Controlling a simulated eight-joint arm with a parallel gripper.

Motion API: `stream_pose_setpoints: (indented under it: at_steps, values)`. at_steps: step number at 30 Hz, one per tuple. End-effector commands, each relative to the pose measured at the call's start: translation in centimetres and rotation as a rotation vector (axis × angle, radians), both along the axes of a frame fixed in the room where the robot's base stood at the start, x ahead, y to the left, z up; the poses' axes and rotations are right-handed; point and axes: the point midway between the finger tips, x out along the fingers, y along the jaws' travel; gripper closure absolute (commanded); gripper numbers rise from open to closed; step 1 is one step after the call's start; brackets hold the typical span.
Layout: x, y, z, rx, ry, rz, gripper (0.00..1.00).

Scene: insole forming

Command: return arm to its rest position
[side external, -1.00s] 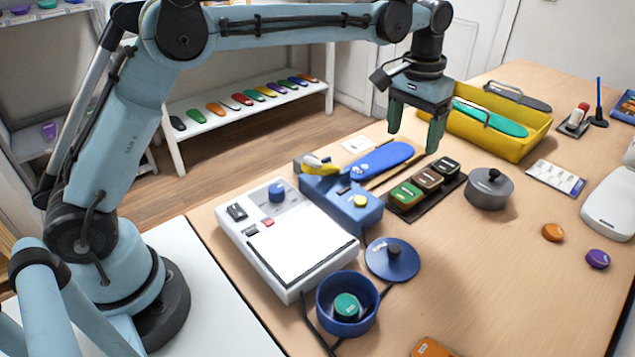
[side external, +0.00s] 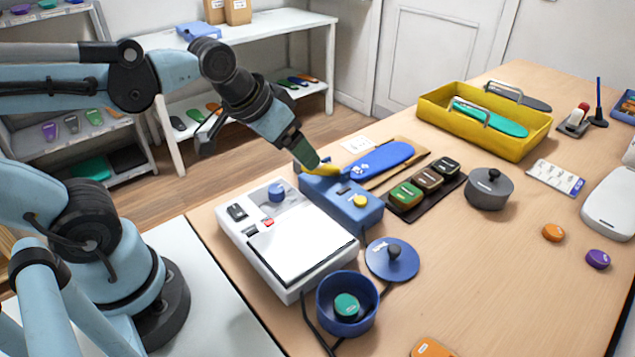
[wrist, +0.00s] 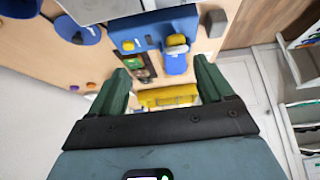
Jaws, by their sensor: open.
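My gripper (side external: 312,158) is in the side external view, above the back left edge of the table, near the blue machine with the yellow knob (side external: 340,200). In that view its tip overlaps a yellow piece on the machine; I cannot tell the gap from this angle. In the wrist view my gripper (wrist: 157,82) shows two green fingers spread apart with nothing between them. Beyond them are the blue insole (wrist: 176,62) and the yellow tray (wrist: 168,95). The blue insole also lies behind the machine in the side external view (side external: 380,160).
A white device with a flat plate (side external: 300,247), a blue pot (side external: 347,312), its blue lid (side external: 392,260) and a grey lidded pot (side external: 488,190) stand on the table. The yellow tray (side external: 530,148) holds a green insole. A white shelf (side external: 250,50) stands behind. The front right table is mostly clear.

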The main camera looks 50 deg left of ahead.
Motion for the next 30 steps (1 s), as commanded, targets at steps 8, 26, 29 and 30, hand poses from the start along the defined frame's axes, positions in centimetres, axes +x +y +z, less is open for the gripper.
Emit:
stream_pose_setpoints:
  at_steps: [8, 26, 29, 30]
  values:
    - [-1.8, 0.5, -1.8, 0.01, -0.052, 0.002, 0.2]
    - [-1.8, 0.5, -1.8, 0.009, -0.052, 0.003, 0.2]
    - [-1.8, 0.5, -1.8, 0.009, -0.051, 0.003, 0.2]
    - [-1.8, 0.5, -1.8, 0.009, -0.051, 0.003, 0.2]
